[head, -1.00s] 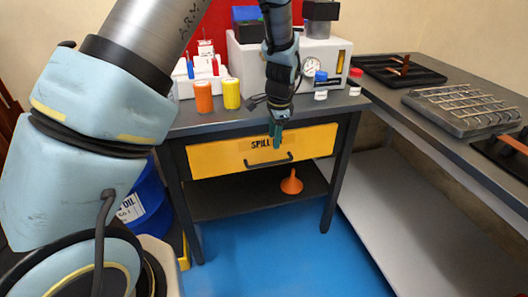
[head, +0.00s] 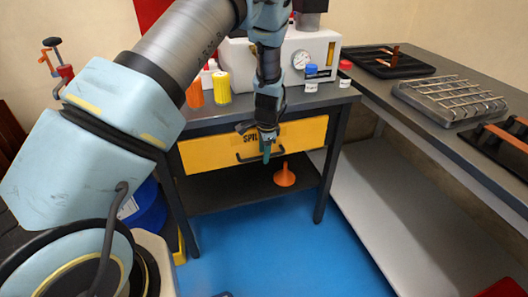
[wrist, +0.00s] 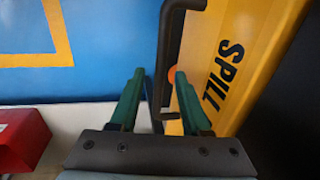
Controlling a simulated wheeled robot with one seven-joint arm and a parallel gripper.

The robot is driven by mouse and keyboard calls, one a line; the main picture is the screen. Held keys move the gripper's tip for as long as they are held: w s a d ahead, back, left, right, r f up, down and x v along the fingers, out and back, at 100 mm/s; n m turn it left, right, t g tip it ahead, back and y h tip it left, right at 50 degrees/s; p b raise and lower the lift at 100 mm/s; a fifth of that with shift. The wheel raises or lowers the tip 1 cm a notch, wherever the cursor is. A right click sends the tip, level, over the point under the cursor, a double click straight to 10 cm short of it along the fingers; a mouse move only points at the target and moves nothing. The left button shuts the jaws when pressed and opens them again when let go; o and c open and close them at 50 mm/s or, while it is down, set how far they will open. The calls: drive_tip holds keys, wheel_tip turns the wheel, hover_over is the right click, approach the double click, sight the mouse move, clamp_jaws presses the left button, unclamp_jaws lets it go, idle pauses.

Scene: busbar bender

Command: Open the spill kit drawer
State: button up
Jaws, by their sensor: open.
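The spill kit drawer (head: 305,135) is a yellow front marked "SPILL" under the grey workbench, and it looks shut. Its dark bar handle (head: 241,160) runs across the front; the gripper hides part of it. My gripper (head: 266,155) points down at the handle in the head view. The drawer front (wrist: 245,50) is to the right there.
An orange funnel (head: 285,177) stands on the shelf below the drawer. Orange and yellow containers and a white machine (head: 300,60) are on the bench. A side bench (head: 400,110) with racks stands right. The blue floor (head: 270,250) before the drawer is clear.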

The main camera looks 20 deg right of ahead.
clamp_jaws()
idle(1.4)
